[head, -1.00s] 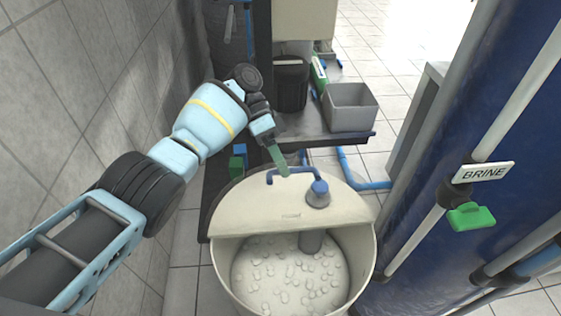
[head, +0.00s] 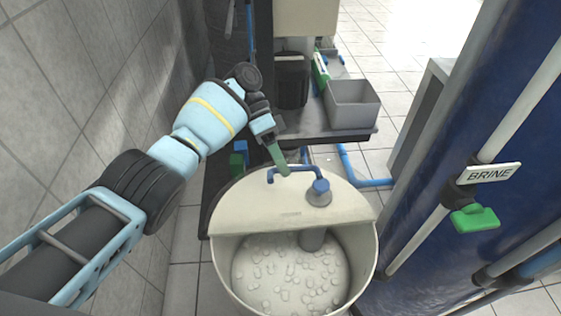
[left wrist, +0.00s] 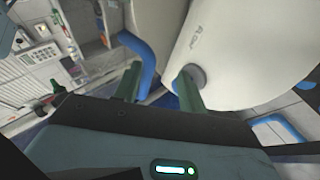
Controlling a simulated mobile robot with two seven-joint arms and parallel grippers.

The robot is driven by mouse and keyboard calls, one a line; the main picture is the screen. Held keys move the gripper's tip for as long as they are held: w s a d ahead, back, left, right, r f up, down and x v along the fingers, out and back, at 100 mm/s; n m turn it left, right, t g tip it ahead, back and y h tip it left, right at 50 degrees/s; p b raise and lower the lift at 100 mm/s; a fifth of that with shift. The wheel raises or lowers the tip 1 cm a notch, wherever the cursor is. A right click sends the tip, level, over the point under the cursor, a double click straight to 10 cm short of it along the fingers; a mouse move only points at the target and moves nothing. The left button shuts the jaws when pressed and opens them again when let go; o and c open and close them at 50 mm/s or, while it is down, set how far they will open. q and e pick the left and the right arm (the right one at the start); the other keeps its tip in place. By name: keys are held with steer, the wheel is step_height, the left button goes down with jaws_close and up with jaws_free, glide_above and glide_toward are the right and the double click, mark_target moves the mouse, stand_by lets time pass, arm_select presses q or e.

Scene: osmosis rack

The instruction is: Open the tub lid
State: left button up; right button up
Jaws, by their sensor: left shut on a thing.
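A cream tub (head: 370,262) stands open at its front, with white lumps inside. A cream half lid (head: 255,204) lies over its rear part. A blue handle (head: 300,168) arches along the lid's back edge; it also shows in the left wrist view (left wrist: 143,52). My left gripper (head: 281,168) comes from the left and is shut on the handle's left end. In the left wrist view its green fingers (left wrist: 160,82) stand apart beside the handle and the tub. My right gripper does not show.
A blue-capped pipe (head: 319,190) passes through the lid's right side. A grey bin (head: 352,108) and a dark bucket (head: 293,78) stand on a shelf behind. A blue column with a BRINE sign (head: 489,173) and green valve handle (head: 474,217) rises at right. A grey wall borders the left.

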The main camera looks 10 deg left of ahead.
arm_select(q)
steer(key=shift+w+a, duration=0.1)
steer(key=b+v, duration=0.3)
steer(key=v, duration=0.4)
stand_by(0.7)
steer(key=shift+r, duration=0.2)
stand_by(0.3)
